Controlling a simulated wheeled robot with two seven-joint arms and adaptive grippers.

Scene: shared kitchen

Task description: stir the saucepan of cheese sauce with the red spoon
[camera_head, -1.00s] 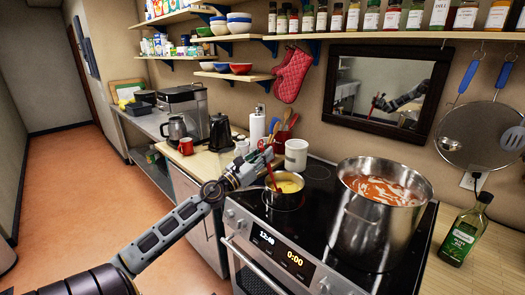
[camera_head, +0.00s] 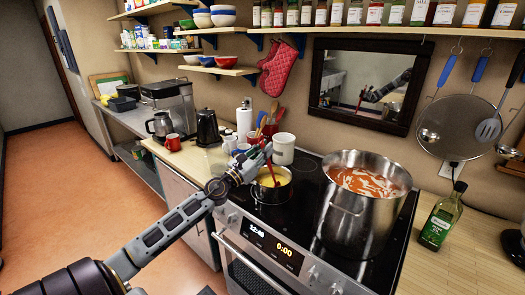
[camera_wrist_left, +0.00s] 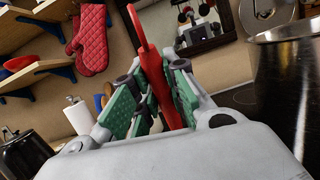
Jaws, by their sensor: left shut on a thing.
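The small saucepan (camera_head: 271,193) stands on the black cooktop, with yellow cheese sauce (camera_head: 281,175) inside. My left gripper (camera_head: 262,154) is above the pan's back-left rim, shut on the red spoon (camera_head: 274,176). The spoon slants down into the pan, and its lower end is hidden in the sauce. In the left wrist view the red spoon (camera_wrist_left: 148,45) runs up between the green-padded fingers of my left gripper (camera_wrist_left: 157,78). The saucepan is not visible in that view. My right gripper is in neither current view.
A large steel stockpot (camera_head: 359,215) of orange soup stands close to the right of the saucepan. A white canister (camera_head: 284,149) and a utensil holder (camera_head: 270,127) stand behind it. An oil bottle (camera_head: 440,218) is on the right counter. The front-left cooktop is mostly clear.

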